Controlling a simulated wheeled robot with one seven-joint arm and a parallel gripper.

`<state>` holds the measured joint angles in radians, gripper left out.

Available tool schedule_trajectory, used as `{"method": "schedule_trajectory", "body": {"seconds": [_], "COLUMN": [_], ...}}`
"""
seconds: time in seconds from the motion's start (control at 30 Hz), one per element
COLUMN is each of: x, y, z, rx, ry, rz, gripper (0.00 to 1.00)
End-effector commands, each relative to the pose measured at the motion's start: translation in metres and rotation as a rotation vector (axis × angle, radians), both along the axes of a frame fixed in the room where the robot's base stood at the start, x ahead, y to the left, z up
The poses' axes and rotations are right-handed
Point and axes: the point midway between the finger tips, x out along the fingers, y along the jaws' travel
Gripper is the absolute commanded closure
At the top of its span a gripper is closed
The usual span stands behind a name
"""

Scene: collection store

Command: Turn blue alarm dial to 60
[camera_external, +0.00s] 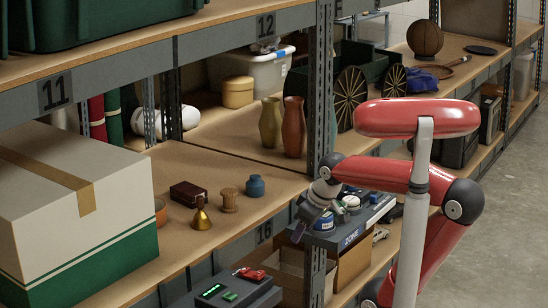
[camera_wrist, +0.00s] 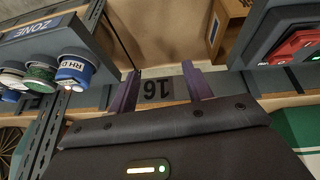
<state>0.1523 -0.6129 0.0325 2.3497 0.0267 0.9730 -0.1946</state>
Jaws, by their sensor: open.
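A dark grey panel marked ZONE (camera_external: 338,240) carries a row of dials on the lower middle shelf; its edge shows at the upper left of the wrist view (camera_wrist: 90,18). A blue dial with white lettering (camera_wrist: 74,71) is nearest my gripper there, beside a green dial (camera_wrist: 41,69) and a white-topped one (camera_wrist: 12,73). The blue dial (camera_external: 325,222) also shows in the external view. Its setting is too small to read. My gripper (camera_wrist: 160,87) is open and empty, its purple fingers apart, to the right of the blue dial and not touching it.
A label reading 16 (camera_wrist: 157,88) lies on the shelf edge behind my fingers. A dark box with a red switch (camera_external: 250,274) and green display stands to the left. A cardboard box (camera_external: 352,264) is under the panel. A shelf upright (camera_external: 318,90) is close to my wrist.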

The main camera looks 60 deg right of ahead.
Motion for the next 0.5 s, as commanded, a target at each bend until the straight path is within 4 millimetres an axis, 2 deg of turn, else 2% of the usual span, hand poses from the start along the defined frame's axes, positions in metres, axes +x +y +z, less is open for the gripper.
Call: {"method": "schedule_trajectory", "body": {"seconds": [0.03, 0.17, 0.27, 0.3, 0.37, 0.4, 0.5], "x": [0.017, 0.058, 0.083, 0.091, 0.098, 0.101, 0.100], "y": [-0.018, -0.071, -0.123, -0.147, -0.184, -0.209, -0.263], "z": [0.013, 0.040, 0.054, 0.057, 0.061, 0.062, 0.061], "rx": [-0.022, -0.062, -0.063, -0.057, -0.044, -0.034, -0.006], "ry": [0.035, 0.127, 0.182, 0.199, 0.216, 0.221, 0.216], "rz": [0.003, 0.083, 0.158, 0.189, 0.238, 0.270, 0.345], "gripper": [0.50, 0.50, 0.50, 0.50, 0.50, 0.50, 0.50]}}
